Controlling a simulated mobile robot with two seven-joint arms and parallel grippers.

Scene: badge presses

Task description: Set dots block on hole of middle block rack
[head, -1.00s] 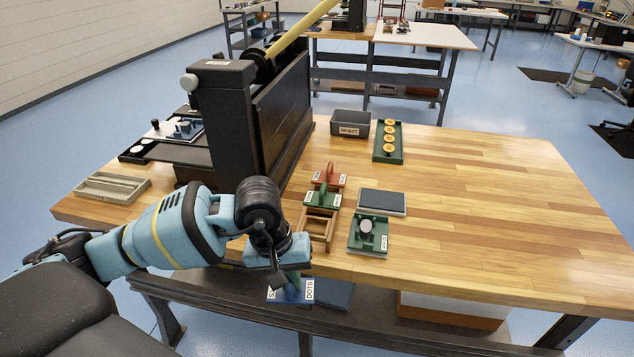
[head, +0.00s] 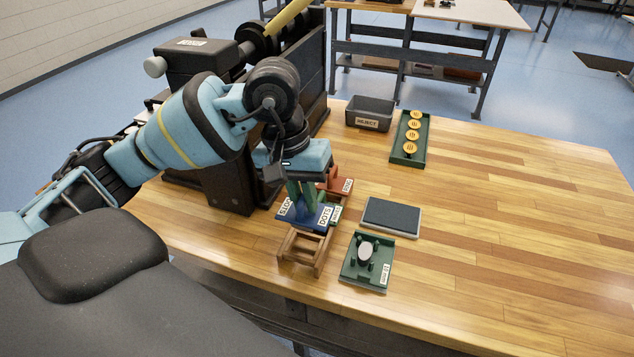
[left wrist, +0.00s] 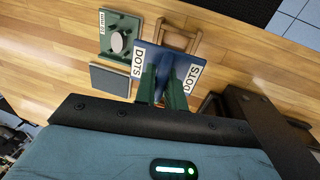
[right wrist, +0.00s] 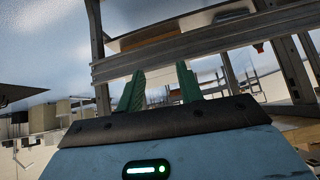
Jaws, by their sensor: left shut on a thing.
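The dots block (head: 306,213) is a blue plate with white DOTS labels on its edges; it also shows in the left wrist view (left wrist: 167,66). My left gripper (head: 303,190) is shut on its handle and holds it over the wooden block rack (head: 303,252). The front part of the rack shows empty. Just behind the dots block, a green block (head: 337,211) and a red block (head: 340,184) are partly hidden by it and my gripper. I cannot tell the gap between plate and rack. My right gripper (right wrist: 160,86) is open and empty, away from the table top.
A green fixture (head: 369,262) with a round white piece stands right of the rack, with a dark pad (head: 391,217) behind it. A grey REJECT bin (head: 370,113) and a green tray (head: 407,156) of yellow discs stand farther back. The dark press (head: 228,185) is left. The table's right side is clear.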

